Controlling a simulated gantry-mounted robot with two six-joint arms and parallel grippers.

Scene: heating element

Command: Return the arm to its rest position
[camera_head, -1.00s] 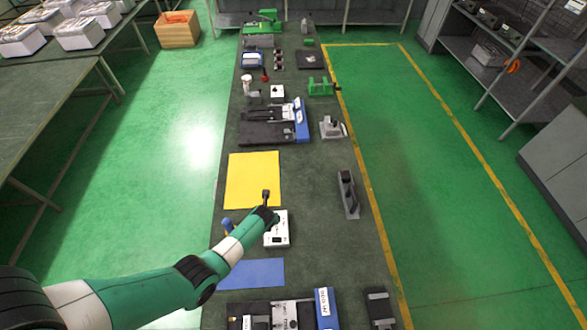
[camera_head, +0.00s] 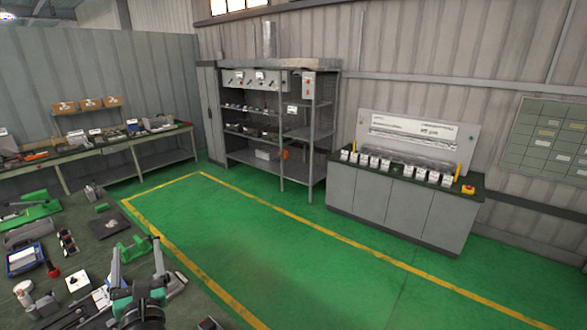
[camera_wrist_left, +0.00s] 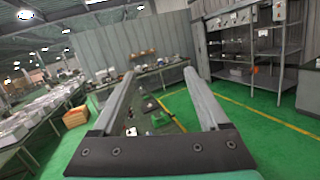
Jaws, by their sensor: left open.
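My left gripper (camera_head: 136,243) shows at the bottom of the head view, raised and pointing up over the near part of the workbench. Its two grey fingers stand well apart with nothing between them. In the left wrist view the same gripper (camera_wrist_left: 158,73) is open and empty, with the room and the far bench seen between the fingers. My right gripper does not show in either view.
The workbench at the lower left carries a green fixture (camera_head: 128,252), a blue-framed device (camera_head: 24,259) and a white box (camera_head: 79,284). A shelf rack (camera_head: 270,125) and a grey cabinet (camera_head: 395,208) stand behind. The yellow-lined green floor (camera_head: 270,255) is clear.

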